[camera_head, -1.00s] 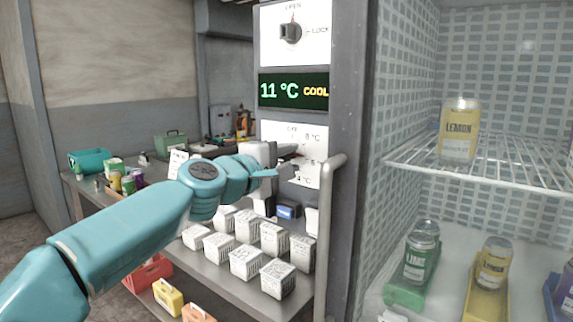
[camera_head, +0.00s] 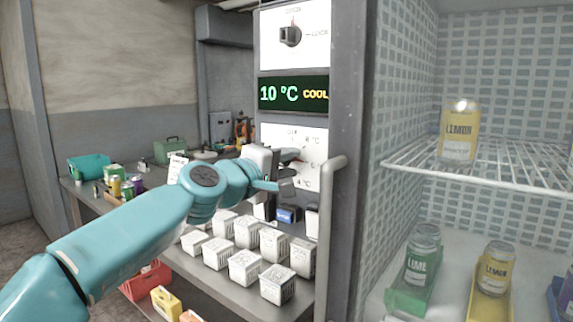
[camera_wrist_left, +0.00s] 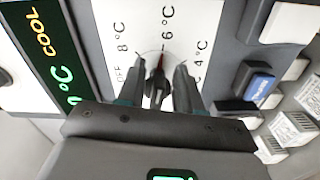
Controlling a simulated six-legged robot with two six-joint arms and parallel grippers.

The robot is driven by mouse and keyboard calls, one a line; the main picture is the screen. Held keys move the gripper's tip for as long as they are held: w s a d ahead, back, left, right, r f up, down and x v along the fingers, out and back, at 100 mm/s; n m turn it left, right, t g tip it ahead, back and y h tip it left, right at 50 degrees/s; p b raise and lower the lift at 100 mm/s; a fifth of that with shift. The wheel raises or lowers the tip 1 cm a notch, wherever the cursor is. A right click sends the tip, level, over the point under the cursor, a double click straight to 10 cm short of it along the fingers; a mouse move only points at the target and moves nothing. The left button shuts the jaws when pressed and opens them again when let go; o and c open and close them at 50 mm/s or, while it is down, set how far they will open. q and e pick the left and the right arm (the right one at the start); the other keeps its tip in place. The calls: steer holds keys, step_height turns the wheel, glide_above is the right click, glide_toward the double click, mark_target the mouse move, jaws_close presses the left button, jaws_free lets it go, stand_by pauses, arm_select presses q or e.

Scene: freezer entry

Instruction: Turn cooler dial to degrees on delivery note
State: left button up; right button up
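The cooler dial (camera_wrist_left: 157,85) is a small dark knob with a red pointer on a white panel (camera_head: 312,142). In the left wrist view its pointer is towards 6 °C, between the 8 °C and 4 °C marks. My left gripper (camera_wrist_left: 159,78) has one finger on each side of the knob, with small gaps visible. In the head view the left gripper (camera_head: 284,172) covers much of the dial. The display (camera_head: 293,94) above reads 10 °C COOL. A small white card (camera_head: 177,168) on the bench may be the delivery note; its text is unreadable. My right gripper is out of view.
A lock knob (camera_head: 290,36) is above the display. A vertical grey handle (camera_head: 326,230) stands close right of the dial panel. White boxes (camera_head: 246,267) crowd the shelf below.

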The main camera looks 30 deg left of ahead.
arm_select(q)
steer(key=shift+s, duration=0.15)
steer(key=shift+s, duration=0.35)
steer(key=s+a+b, duration=0.1)
steer(key=s+b, duration=0.2)
steer(key=s, duration=1.2)
steer(key=shift+s+a, duration=0.15)
